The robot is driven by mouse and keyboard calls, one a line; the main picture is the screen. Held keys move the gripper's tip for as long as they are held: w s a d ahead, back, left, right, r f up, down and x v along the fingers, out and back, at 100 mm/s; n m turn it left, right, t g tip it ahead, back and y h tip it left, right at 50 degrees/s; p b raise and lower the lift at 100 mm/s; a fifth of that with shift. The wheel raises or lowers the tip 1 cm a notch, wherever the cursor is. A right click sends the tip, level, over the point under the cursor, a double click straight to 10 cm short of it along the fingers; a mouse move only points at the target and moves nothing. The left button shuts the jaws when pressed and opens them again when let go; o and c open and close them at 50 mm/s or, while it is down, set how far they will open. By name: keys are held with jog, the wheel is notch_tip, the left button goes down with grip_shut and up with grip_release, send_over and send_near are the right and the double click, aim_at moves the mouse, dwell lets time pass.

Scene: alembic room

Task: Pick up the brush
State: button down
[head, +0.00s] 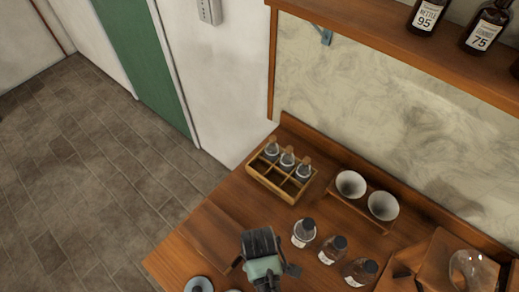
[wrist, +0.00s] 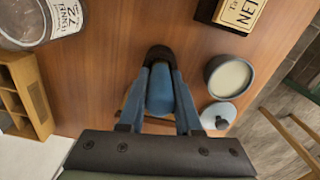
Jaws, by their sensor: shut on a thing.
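The brush (wrist: 160,94) seems to be the blue, rounded thing with a dark end between the fingers in the wrist view. My gripper (wrist: 160,72) is shut on it, one finger on each side. It is over the brown wooden tabletop; I cannot tell whether the brush touches the wood. In the head view my gripper (head: 264,262) is at the bottom centre above the table, and its body hides the brush.
A wooden divided rack (head: 262,176) with small bottles and two white cups (head: 351,184) stand at the back. Several labelled bottles (head: 304,233) stand right of my gripper.

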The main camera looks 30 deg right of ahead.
dwell(0.3)
notch_tip(320, 180, up, 10)
jog(key=shift+b, duration=0.45)
dwell(0.6)
